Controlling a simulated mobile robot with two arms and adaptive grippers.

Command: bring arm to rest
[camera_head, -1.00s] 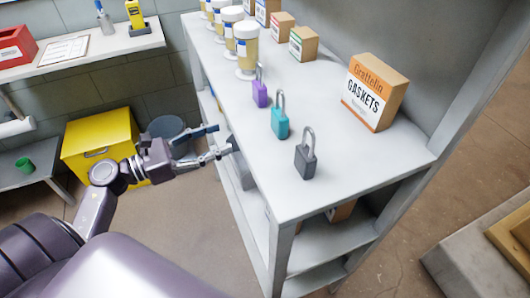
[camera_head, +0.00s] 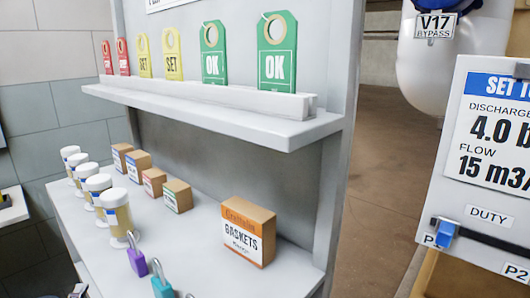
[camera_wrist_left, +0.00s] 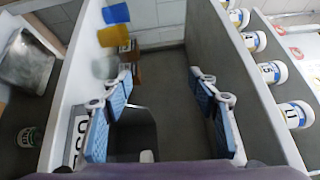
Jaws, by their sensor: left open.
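My left gripper (camera_wrist_left: 158,108) is open in the left wrist view. Its two blue-padded fingers stand wide apart, and nothing is held between them. Grey surfaces and a dark recess show behind and below the fingers. In the head view, only a small dark piece at the lower left edge may be part of my left arm; the rest of the arm is out of that view. My right gripper is in neither view.
A shelf (camera_head: 200,238) holds several jars (camera_head: 117,213), small boxes, a gaskets box (camera_head: 248,232), a purple padlock (camera_head: 136,258) and a teal padlock (camera_head: 161,284). Tags (camera_head: 277,60) stand on the upper ledge (camera_head: 290,132). A white sign panel (camera_head: 490,150) stands at the right.

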